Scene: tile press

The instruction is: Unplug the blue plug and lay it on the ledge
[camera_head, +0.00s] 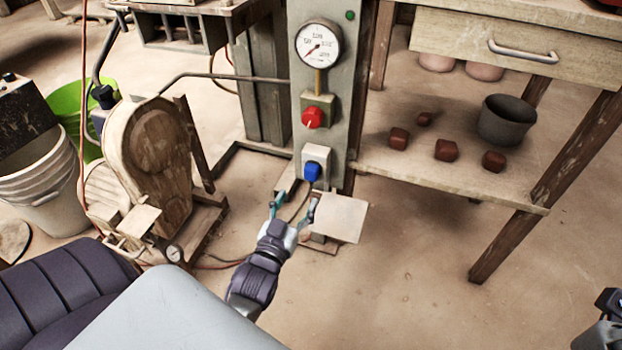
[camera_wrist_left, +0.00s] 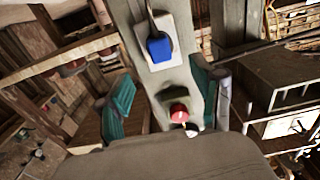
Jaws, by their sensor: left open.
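The blue plug (camera_head: 312,171) sits in a white socket box (camera_head: 316,155) low on the grey press column. A dark cord hangs down from it. In the left wrist view the plug (camera_wrist_left: 158,48) appears upside down, above the gap between my fingers. My left gripper (camera_head: 293,206) is open and empty, below and in front of the plug, apart from it. Its teal fingers are spread wide. A pale flat ledge (camera_head: 342,218) sticks out to the right of the gripper and is bare. A dark part of my right gripper (camera_head: 608,304) shows at the lower right edge, cut off.
Above the socket are a red knob (camera_head: 312,117) and a pressure gauge (camera_head: 319,44). A wooden table with a lower shelf (camera_head: 400,178) holds several red-brown blocks and a dark pot (camera_head: 506,120). A wooden machine (camera_head: 150,155) stands at left. The floor at lower right is clear.

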